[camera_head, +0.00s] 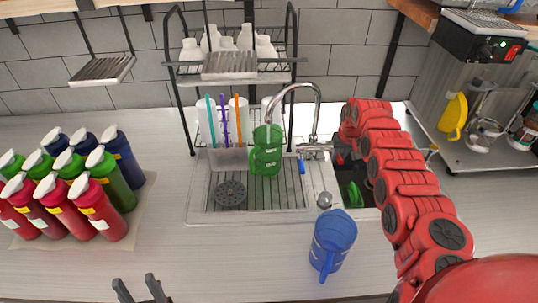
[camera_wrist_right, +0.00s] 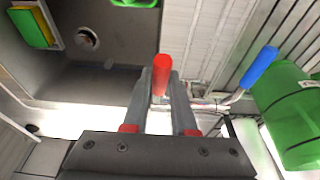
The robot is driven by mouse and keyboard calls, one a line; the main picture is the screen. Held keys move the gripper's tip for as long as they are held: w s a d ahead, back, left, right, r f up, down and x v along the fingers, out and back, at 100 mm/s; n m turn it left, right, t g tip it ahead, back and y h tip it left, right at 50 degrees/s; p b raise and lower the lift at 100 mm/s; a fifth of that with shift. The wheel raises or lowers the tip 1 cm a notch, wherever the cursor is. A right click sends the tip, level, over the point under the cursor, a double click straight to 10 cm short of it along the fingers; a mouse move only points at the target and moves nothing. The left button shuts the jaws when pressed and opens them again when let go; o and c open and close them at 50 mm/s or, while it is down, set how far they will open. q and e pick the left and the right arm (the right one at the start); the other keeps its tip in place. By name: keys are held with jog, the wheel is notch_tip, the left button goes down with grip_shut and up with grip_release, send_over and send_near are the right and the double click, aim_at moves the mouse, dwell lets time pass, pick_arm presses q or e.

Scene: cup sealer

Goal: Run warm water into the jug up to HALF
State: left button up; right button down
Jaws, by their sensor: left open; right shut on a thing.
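The green jug (camera_head: 265,150) stands upright under the curved tap spout (camera_head: 318,100) on the sink's drainboard. It also shows at the right of the right wrist view (camera_wrist_right: 290,110). My right gripper (camera_wrist_right: 162,85) is shut on the red tap handle (camera_wrist_right: 161,70); in the head view my red arm reaches to the tap's right side. The blue tap handle (camera_head: 301,166) hangs free beside it, and it shows in the wrist view (camera_wrist_right: 262,65). No water stream or level can be made out. My left gripper (camera_head: 140,289) is open and empty at the bottom edge.
A blue jug (camera_head: 332,242) stands on the counter in front of the sink. Several coloured bottles (camera_head: 75,180) crowd a mat at the left. A rack (camera_head: 230,65) with white bottles stands behind the sink. The counter between the bottles and sink is clear.

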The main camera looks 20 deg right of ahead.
jog(key=shift+a+f, duration=0.1)
jog(key=shift+a, duration=0.3)
notch_tip(320, 180, down, 4)
jog(key=shift+s+a+r+b, duration=0.1)
jog(key=shift+r+b, duration=0.15)
jog(key=shift+b, duration=0.9)
jog(key=c, duration=1)
grip_release()
jog(key=shift+r+p, duration=0.3)
jog(key=shift+r, duration=0.05)
jog(key=o, duration=0.4)
jog(key=shift+w, duration=0.3)
jog(key=shift+o, duration=0.2)
jog(key=shift+s+d, duration=0.2)
jog(key=shift+r, duration=0.2)
notch_tip(320, 180, up, 8)
jog(key=p, duration=0.5)
jog(key=shift+d+f, duration=0.1)
jog(key=shift+f, duration=0.05)
